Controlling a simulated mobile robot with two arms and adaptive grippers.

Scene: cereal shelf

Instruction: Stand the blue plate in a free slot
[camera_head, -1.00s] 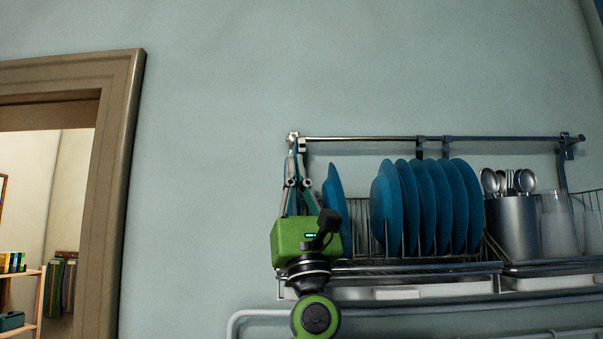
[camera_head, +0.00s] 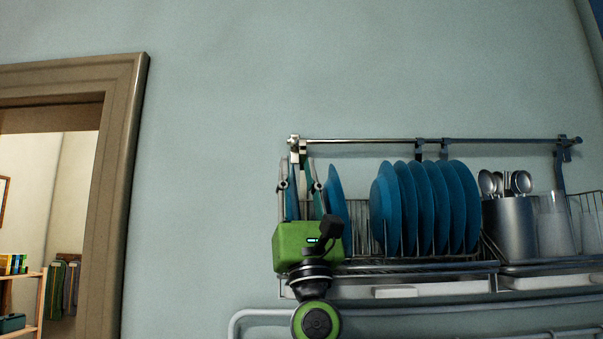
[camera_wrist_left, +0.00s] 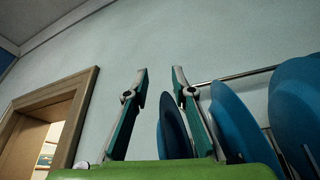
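A blue plate (camera_head: 294,192) stands nearly edge-on at the left end of the dish rack, partly hidden by my left gripper. My left gripper (camera_head: 297,170) is in front of the rack's left end, its fingers spread on either side of that plate in the picture. In the left wrist view the fingers (camera_wrist_left: 160,75) are apart, with a blue plate (camera_wrist_left: 172,128) upright beyond the gap. I cannot tell whether either finger touches it. Another blue plate (camera_head: 337,195) stands just right of the gripper. My right gripper is not in view.
The wire dish rack (camera_head: 420,265) hangs from a rail (camera_head: 365,140) on the wall. Several blue plates (camera_head: 465,205) stand close together at its middle. A gap lies left of them. A metal cutlery holder (camera_head: 511,228) and glasses (camera_head: 556,230) stand on the right.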

